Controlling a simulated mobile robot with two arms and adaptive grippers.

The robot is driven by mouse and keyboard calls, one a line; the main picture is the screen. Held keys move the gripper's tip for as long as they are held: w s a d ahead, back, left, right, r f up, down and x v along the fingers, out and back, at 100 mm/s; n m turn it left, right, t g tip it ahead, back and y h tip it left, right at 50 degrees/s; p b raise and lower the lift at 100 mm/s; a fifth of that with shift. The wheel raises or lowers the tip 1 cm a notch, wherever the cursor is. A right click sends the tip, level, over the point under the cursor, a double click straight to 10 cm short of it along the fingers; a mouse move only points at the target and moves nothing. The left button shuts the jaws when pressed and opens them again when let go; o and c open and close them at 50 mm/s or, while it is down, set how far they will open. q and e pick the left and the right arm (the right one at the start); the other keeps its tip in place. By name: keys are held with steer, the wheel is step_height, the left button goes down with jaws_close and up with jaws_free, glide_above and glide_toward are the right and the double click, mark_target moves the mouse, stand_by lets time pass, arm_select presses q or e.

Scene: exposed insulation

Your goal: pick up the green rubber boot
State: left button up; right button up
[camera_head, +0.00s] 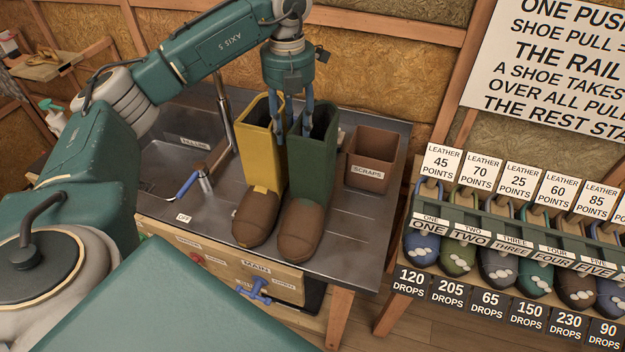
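The green rubber boot (312,165), with a brown foot, stands upright on the metal counter. A yellow boot (262,150) with a brown foot stands close on its left. My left gripper (294,122) points down from above at the top of the green boot. Its blue fingers are apart: one is by the gap between the boots, the other at the green boot's opening. The fingertips are partly hidden, and I cannot tell whether they touch the boot. My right gripper is not in view.
A brown scraps box (372,160) stands just right of the green boot. A sink (180,160) with a tap (226,125) lies to the left. A rack of shoes (500,240) stands at the right. The counter's front right is clear.

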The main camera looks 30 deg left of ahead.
arm_select(q)
steer(key=shift+d+f+p, duration=0.1)
steer(key=shift+f+p, duration=0.25)
steer(key=shift+f, duration=0.05)
steer(key=f, duration=0.1)
steer(key=f+p, duration=0.2)
steer(key=shift+s+d+f, duration=0.25)
steer(key=shift+d+f, duration=0.05)
steer(key=shift+f, duration=0.5)
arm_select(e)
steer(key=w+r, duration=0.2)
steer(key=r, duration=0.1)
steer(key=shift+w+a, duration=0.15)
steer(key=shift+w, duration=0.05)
arm_select(q)
steer(key=c, duration=0.9)
steer(key=shift+w+r, duration=0.1)
steer(key=shift+r, duration=0.05)
jaws_close()
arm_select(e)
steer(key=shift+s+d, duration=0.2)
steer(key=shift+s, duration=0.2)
